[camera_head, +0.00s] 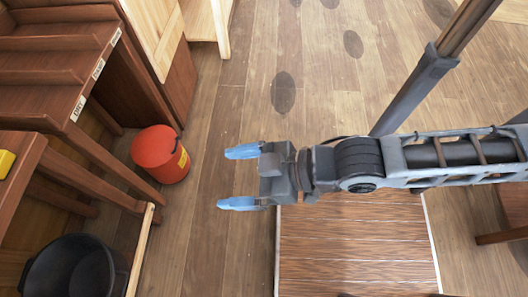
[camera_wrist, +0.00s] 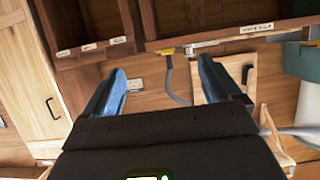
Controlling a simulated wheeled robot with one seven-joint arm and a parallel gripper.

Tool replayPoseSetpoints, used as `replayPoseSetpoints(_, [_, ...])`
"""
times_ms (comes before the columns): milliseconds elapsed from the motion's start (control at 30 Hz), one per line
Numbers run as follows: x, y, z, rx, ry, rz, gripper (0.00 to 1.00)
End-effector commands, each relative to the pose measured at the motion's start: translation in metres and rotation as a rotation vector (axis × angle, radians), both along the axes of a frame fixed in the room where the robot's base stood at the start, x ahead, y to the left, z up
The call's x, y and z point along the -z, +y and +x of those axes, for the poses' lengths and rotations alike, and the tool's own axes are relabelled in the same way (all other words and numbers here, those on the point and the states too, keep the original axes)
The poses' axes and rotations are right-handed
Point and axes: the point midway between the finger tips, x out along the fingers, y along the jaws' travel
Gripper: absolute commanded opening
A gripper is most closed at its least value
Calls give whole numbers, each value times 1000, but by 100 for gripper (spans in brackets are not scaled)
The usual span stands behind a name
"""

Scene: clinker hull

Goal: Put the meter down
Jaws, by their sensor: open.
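My gripper (camera_head: 240,178) is open and empty in the head view, its two blue fingers spread and pointing left over the wood floor. It also shows in the wrist view (camera_wrist: 161,72), with nothing between the fingers. A small yellow object (camera_head: 6,162) lies on a brown wooden surface at the left edge of the head view, cut off by the frame. I cannot tell whether it is the meter. In the wrist view a yellow piece (camera_wrist: 167,51) sits at the edge of a brown shelf, above a curved grey strip. No meter is clearly identifiable.
A brown rack (camera_head: 60,75) with labelled slots stands at the left. A red bucket (camera_head: 155,160) and a black tub (camera_head: 75,268) stand beside and below it. A striped wooden platform (camera_head: 355,245) lies beneath my arm.

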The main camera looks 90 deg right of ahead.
Motion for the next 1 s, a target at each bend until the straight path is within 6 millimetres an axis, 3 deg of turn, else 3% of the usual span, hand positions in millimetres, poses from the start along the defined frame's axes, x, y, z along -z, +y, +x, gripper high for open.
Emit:
replayPoseSetpoints(100, [-33,-1,-32,-1,-48,-4,91])
replayPoseSetpoints(333, [-74,-1,-57,-2,-113,-8,91])
replayPoseSetpoints(1000, [-79,-1,-60,-2,-122,-8,91])
